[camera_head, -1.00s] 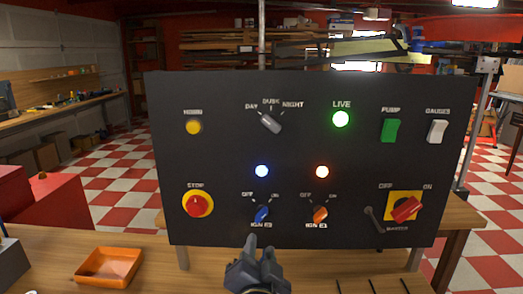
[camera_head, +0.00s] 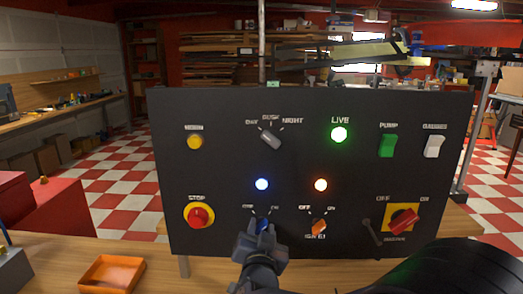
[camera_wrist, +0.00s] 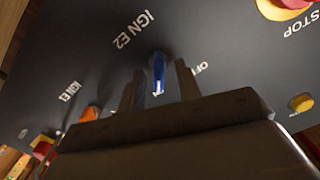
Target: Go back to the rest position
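The dark control panel (camera_head: 215,120) stands upright on the bench. My gripper (camera_head: 259,228) is at its lower middle, in front of the blue ignition knob (camera_head: 264,224) and partly hiding it. In the wrist view my gripper (camera_wrist: 159,70) has its fingers apart, with the blue knob (camera_wrist: 158,72) between them and visible gaps on both sides. The orange ignition knob (camera_head: 319,227) is just to the right. The blue lamp (camera_head: 262,184), orange lamp (camera_head: 321,185) and green LIVE lamp (camera_head: 339,135) are lit.
A red stop button (camera_head: 198,216) is left of my gripper. A red switch on a yellow plate (camera_head: 403,219) and a dark master lever (camera_head: 371,231) are at the lower right. An orange tray (camera_head: 111,273) lies on the bench (camera_head: 50,255) at the left.

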